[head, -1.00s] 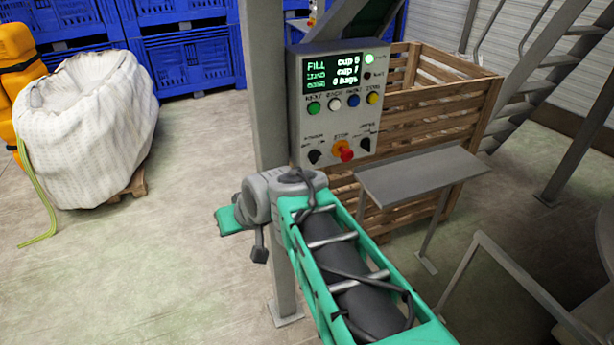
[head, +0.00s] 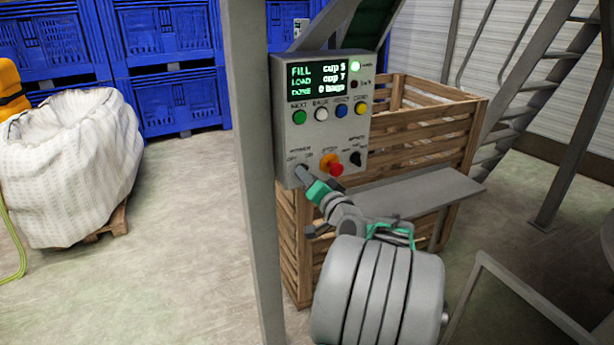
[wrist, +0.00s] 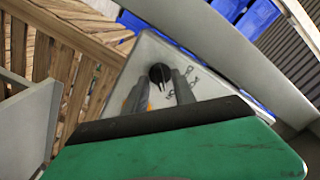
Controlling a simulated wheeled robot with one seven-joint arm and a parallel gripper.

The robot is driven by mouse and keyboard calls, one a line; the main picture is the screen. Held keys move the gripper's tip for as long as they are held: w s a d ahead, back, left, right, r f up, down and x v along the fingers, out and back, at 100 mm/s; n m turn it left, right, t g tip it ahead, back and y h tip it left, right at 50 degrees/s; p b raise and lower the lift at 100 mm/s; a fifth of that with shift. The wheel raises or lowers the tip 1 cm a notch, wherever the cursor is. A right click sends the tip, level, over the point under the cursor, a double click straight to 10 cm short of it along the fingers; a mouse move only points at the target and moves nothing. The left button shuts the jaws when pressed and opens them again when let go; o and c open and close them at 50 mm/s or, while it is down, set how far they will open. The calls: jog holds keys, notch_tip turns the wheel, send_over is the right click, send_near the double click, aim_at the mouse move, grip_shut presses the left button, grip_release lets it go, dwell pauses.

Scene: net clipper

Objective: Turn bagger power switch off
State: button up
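The grey bagger control box (head: 283,125) is fixed beside a grey post, with a lit screen showing FILL, LOAD and several lines. The black power knob (wrist: 160,73) is at the box's lower left, under the power label with its OFF and ON marks. In the head view my gripper (head: 303,173) covers most of it. In the wrist view my gripper (wrist: 160,80) is open, with one finger on each side of the knob. I cannot tell whether the fingers touch it or which way it points. A green lamp (head: 355,66) is lit at the box's top right.
A red stop button (head: 336,169) and a second black knob (head: 355,158) are just right of my gripper. A grey shelf (head: 430,188) and wooden crate (head: 430,125) stand right and behind. The grey post (head: 250,200) is close on the left.

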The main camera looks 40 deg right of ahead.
jog(key=shift+w, duration=0.25)
jog(key=shift+c, duration=0.4)
grip_shut()
